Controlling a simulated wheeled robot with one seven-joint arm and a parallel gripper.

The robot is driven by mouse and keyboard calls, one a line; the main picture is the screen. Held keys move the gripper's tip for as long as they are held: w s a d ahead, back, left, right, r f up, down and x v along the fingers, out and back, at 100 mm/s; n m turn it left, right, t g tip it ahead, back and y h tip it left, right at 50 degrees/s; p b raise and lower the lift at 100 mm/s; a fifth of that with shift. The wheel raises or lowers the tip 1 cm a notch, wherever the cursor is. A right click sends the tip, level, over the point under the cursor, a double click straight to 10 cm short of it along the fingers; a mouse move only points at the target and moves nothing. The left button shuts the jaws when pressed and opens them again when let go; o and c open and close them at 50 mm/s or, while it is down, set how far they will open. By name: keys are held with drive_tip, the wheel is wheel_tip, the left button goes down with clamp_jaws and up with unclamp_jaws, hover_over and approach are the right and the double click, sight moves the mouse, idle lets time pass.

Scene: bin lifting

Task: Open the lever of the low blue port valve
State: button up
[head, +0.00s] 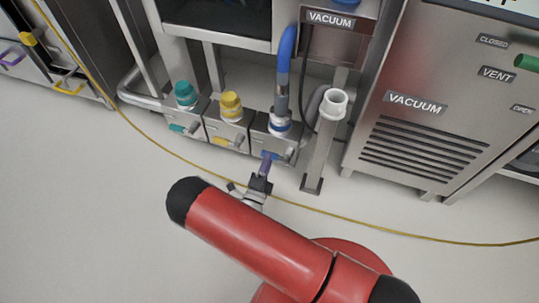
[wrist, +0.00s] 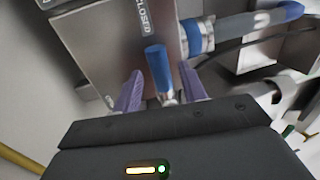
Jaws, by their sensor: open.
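The low blue port valve (head: 277,130) is the rightmost of three small steel boxes near the floor, with a blue-grey hose plugged into its top. Its blue lever (wrist: 157,68) shows in the wrist view, pointing up the picture toward the word CLOSED (wrist: 142,15) on the box face. My gripper (wrist: 160,86) is open, with one purple finger on each side of the lever's lower part in the picture. A gap shows on both sides. I cannot tell how far the fingertips reach past the lever. In the head view my gripper (head: 266,163) is right at the lever, partly hiding it.
The yellow port valve (head: 228,122) and the teal port valve (head: 184,108) stand to the left. A steel post with a white cup (head: 333,103) stands close on the right. A vented steel cabinet (head: 425,110) is farther right. A yellow cable (head: 160,148) crosses the floor.

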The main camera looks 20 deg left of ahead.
drive_tip(key=shift+x, duration=1.6)
drive_tip(key=shift+c, duration=0.4)
clamp_jaws()
